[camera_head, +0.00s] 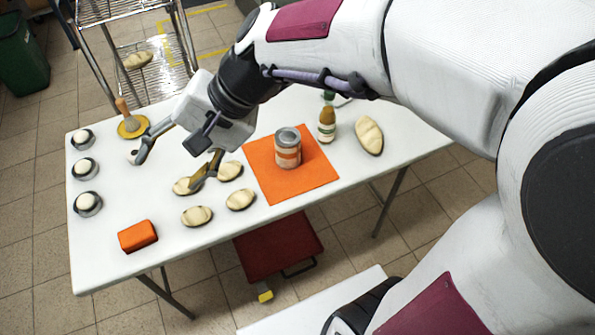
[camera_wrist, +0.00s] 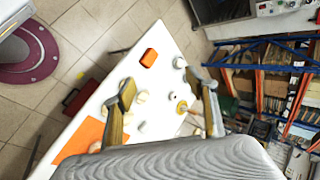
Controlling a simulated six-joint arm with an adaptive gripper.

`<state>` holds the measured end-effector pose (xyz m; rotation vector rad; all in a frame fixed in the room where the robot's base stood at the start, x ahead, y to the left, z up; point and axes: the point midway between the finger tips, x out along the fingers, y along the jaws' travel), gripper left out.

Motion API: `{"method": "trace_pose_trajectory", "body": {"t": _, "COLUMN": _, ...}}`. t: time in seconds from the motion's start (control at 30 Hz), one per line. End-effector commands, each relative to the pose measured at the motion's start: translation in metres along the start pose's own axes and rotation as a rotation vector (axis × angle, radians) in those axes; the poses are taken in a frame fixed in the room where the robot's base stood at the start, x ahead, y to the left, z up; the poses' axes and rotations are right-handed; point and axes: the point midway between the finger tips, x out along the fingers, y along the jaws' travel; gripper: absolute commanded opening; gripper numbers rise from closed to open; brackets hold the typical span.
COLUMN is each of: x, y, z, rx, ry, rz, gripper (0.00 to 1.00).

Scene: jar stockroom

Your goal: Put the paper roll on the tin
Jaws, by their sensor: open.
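My gripper (camera_head: 170,168) is open above the table's left half, fingers wide apart and empty. In the wrist view my gripper (camera_wrist: 165,103) frames the tabletop.
Several pale buns (camera_head: 197,216) lie below and right of my gripper. Small round cups (camera_head: 88,203) line the left edge, near an orange block (camera_head: 138,236). A wooden-handled yellow disc (camera_head: 133,127) stands behind. A bottle (camera_head: 327,122) and a loaf (camera_head: 369,136) stand right of the tin.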

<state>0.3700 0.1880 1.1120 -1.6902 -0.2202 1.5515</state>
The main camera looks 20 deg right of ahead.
Motion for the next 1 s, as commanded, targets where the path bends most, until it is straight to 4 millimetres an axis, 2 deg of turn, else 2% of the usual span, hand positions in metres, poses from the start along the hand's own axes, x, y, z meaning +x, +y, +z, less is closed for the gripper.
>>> {"method": "trace_pose_trajectory", "body": {"t": 0.4, "x": -0.06, "y": 0.072, "z": 0.024, "rx": -0.296, "ry": 0.15, "rz": 0.221, "gripper": 0.57}}
{"method": "trace_pose_trajectory", "body": {"t": 0.8, "x": -0.118, "y": 0.142, "z": 0.032, "rx": -0.537, "ry": 0.309, "rz": 0.466, "gripper": 0.57}}
{"method": "trace_pose_trajectory", "body": {"t": 1.0, "x": -0.139, "y": 0.164, "z": 0.032, "rx": -0.608, "ry": 0.365, "rz": 0.558, "gripper": 0.57}}
